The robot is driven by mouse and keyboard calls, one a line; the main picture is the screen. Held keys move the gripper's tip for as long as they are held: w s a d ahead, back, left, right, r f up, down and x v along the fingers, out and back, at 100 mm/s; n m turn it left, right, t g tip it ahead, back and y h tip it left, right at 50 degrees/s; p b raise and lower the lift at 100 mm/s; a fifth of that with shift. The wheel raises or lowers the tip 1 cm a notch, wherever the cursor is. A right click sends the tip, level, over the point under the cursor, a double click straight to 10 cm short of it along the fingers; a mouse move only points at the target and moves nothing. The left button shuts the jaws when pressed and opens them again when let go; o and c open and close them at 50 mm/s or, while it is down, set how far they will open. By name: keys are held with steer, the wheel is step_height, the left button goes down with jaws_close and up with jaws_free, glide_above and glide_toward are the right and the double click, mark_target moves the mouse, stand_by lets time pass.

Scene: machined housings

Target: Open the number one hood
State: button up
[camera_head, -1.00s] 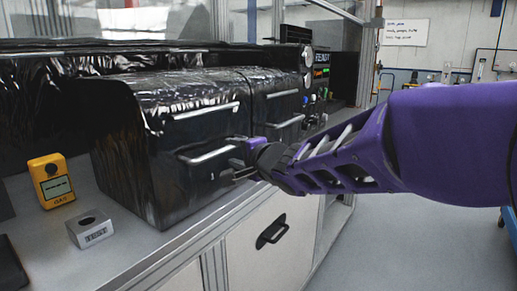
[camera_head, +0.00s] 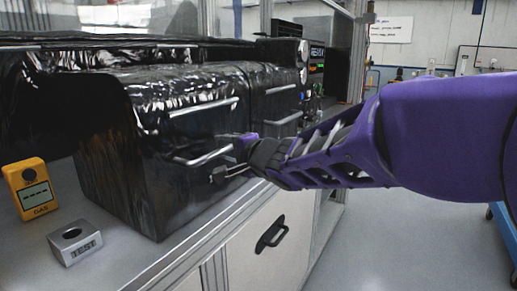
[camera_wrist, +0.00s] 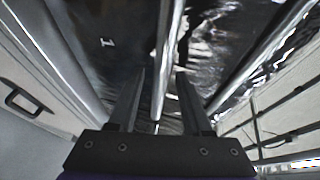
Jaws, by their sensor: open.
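The near black, glossy housing (camera_head: 170,125) stands on the bench, with an upper silver handle (camera_head: 204,107) and a lower silver handle (camera_head: 203,157) on its front. It looks shut. My gripper (camera_head: 220,172) is at the right end of the lower handle. In the wrist view my gripper (camera_wrist: 160,75) is open, and a silver bar (camera_wrist: 168,45) runs lengthwise between its two fingers. Whether the fingers touch the bar I cannot tell. A small pale mark (camera_wrist: 107,42) shows on the dark face, too small to read surely.
A second black housing (camera_head: 275,100) adjoins on the right. A yellow gas meter (camera_head: 31,189) and a grey TEST block (camera_head: 75,243) stand on the bench at left. A cabinet door with a black handle (camera_head: 272,234) is below.

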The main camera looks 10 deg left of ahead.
stand_by(0.3)
jaws_close()
stand_by(1.3)
